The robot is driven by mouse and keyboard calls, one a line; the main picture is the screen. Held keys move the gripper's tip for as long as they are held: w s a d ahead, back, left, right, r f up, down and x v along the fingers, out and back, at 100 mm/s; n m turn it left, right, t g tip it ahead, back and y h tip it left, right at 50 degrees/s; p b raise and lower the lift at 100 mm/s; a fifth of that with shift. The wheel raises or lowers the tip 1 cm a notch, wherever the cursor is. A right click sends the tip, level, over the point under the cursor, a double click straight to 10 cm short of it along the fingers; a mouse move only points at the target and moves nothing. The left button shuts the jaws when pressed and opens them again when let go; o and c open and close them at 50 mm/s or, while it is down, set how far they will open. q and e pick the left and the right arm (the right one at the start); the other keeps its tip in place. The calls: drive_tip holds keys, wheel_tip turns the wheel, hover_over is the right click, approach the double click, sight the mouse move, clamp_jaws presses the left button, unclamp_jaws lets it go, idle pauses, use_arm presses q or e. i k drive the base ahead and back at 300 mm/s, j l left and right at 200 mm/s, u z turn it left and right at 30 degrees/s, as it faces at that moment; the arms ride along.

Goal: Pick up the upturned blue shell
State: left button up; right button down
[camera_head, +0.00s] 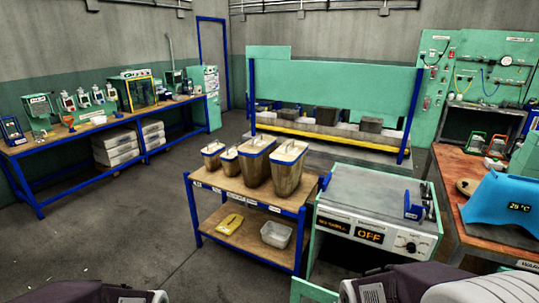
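A large bright blue body (500,208) with a "29 °C" display sits on the red-brown bench at the right, cut off by the picture edge. I cannot tell whether it is the upturned shell. A small blue piece (414,212) stands on the right end of the grey-topped unit in front of me. No other shell shows clearly. Only parts of my two arms show along the bottom edge. Neither gripper is in view.
The grey-topped unit (355,190) reads "OFF" on its front. A long bench (65,142) lines the left. Floor (120,225) is open at left.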

sight(500, 199)
drive_tip(key=z, duration=1.95)
